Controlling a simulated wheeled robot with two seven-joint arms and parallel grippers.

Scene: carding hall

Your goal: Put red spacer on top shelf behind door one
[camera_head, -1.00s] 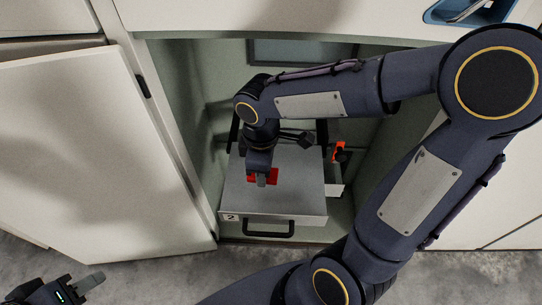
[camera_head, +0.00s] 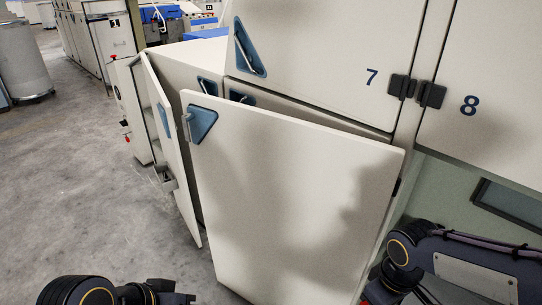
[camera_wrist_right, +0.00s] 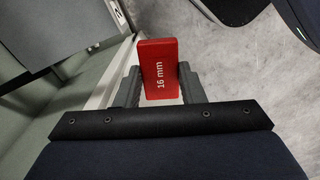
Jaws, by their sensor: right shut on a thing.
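A red spacer (camera_wrist_right: 160,72) marked "16 mm" is held between the fingers of my right gripper (camera_wrist_right: 160,88) in the right wrist view. A bit of red (camera_head: 376,293) shows at the bottom edge of the head view, beside my right wrist. My left arm enters at the bottom left of the head view; its gripper (camera_head: 182,298) is small and partly cut off, so its jaws are unclear. A far cabinet (camera_head: 109,35) has a dark mark that may be a 1, too small to be sure. No top shelf is clearly visible.
A large cream door (camera_head: 285,200) stands open in the middle, with a narrower open door (camera_head: 172,150) left of it. Closed doors 7 (camera_head: 320,55) and 8 (camera_head: 485,95) are above right. Grey floor (camera_head: 75,180) is clear at left. A grey drum (camera_head: 22,60) stands far left.

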